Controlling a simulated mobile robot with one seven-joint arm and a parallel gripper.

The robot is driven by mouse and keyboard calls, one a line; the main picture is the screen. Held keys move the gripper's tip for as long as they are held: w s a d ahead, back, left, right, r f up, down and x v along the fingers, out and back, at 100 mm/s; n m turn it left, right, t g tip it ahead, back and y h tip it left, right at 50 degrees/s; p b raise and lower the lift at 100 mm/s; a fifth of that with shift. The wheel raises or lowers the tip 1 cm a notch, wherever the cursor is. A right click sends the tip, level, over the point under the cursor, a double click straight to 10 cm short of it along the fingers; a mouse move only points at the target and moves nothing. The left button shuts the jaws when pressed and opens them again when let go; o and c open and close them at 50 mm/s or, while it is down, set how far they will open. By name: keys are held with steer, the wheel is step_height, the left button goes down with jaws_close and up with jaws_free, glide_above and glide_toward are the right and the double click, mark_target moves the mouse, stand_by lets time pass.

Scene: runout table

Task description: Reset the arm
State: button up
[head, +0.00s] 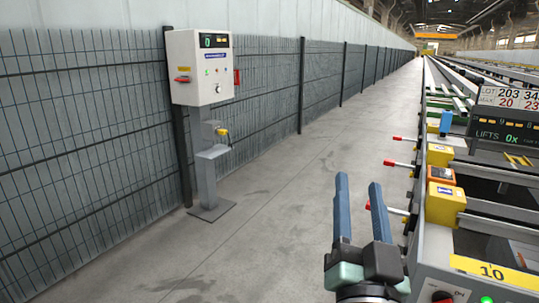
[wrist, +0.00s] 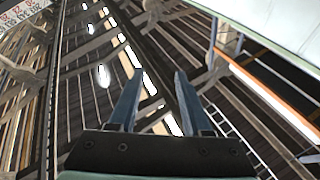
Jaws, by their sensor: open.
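My gripper (head: 360,190) points upward in the lower right middle of the head view, its two blue fingers apart with nothing between them. In the wrist view my gripper (wrist: 156,90) also shows open and empty, with the hall's roof beams and lamps behind it. In the head view it stands in front of the grey floor, left of the runout table (head: 485,195). I cannot tell its exact distance from the table.
Levers with red knobs (head: 398,164) and yellow boxes (head: 445,203) line the table's near side. A white control box (head: 200,67) on a grey post stands left by a mesh fence (head: 85,130). The aisle floor (head: 275,190) between is clear.

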steer(key=s+a+r+n+t+y+p, duration=0.15)
steer(key=s+a+r, duration=0.25)
steer(key=r, duration=0.4)
steer(key=s+a+r+n+t+y, duration=0.1)
steer(key=s+a+r+n+t, duration=0.15)
steer(key=s+a+r, duration=0.4)
steer(key=s+a+r+n+t+y, duration=0.1)
steer(key=a+r+n+y, duration=0.15)
steer(key=r, duration=0.65)
step_height(320, 180, up, 28)
steer(key=p, duration=2.9)
steer(key=shift+w+r+h+p, duration=0.15)
steer(key=shift+r+h+p, duration=0.1)
steer(key=shift+h+p, duration=0.05)
steer(key=shift+d, duration=0.2)
